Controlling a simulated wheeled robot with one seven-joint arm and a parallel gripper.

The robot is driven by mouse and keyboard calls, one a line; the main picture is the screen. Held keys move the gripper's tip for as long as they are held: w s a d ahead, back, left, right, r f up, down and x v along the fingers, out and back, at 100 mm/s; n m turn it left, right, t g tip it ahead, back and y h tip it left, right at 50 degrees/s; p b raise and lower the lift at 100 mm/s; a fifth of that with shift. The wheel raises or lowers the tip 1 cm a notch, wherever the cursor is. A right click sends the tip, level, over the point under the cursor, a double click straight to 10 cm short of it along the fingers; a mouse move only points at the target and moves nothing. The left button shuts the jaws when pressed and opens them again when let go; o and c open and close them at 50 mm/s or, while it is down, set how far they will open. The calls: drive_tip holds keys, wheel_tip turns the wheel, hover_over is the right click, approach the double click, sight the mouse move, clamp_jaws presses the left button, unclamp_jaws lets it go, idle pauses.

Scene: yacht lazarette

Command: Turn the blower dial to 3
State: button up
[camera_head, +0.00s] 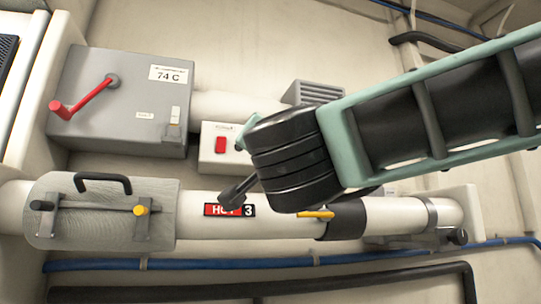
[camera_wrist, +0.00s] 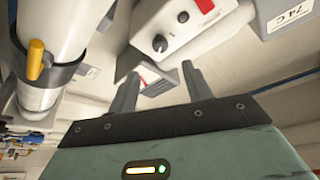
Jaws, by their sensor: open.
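The white blower box (camera_head: 213,165) with a red switch sits on the wall in the head view, its right part hidden behind my arm. In the wrist view the box (camera_wrist: 187,32) shows a black round dial (camera_wrist: 160,43) with a smaller dark knob (camera_wrist: 183,17) near it. The dial's number setting is too small to read. My gripper (camera_wrist: 160,82) is open and empty, its two fingers apart and below the dial in the wrist view, not around it. In the head view one dark finger of my gripper (camera_head: 235,194) shows in front of the white pipe.
A grey box (camera_head: 130,95) with a red lever and a 74 C label is at upper left. The white pipe (camera_head: 190,225) with a HOT 3 label, a grey wrap (camera_head: 80,215) and a yellow lever (camera_head: 316,214) runs below. Blue and black hoses lie lower.

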drive_tip(key=v, duration=0.5)
drive_tip(key=shift+s+f+b, duration=0.15)
drive_tip(key=shift+s+b, duration=0.25)
drive_tip(key=w+a+f+n+g+y+p, duration=0.1)
drive_tip(key=a+f+n+g+y+p, duration=0.1)
drive_tip(key=a+f+n+g+y, duration=0.5)
drive_tip(key=s+f+n+g+y, duration=0.1)
drive_tip(key=s+f+n+g, duration=0.15)
drive_tip(key=f, duration=0.75)
drive_tip(key=s+f+n+g+y, duration=0.15)
drive_tip(key=f+n+g, duration=0.25)
drive_tip(key=f, duration=0.7)
drive_tip(key=s+d+f+g+h+p, duration=0.2)
drive_tip(key=s+d+f+g+h, duration=0.6)
drive_tip(key=s+d+f, duration=0.6)
wheel_tip(320, 180, down, 3)
drive_tip(key=shift+d+f+n, duration=0.1)
drive_tip(key=shift+d+n, duration=0.25)
drive_tip(key=shift+d, duration=0.85)
drive_tip(key=shift+h, duration=0.25)
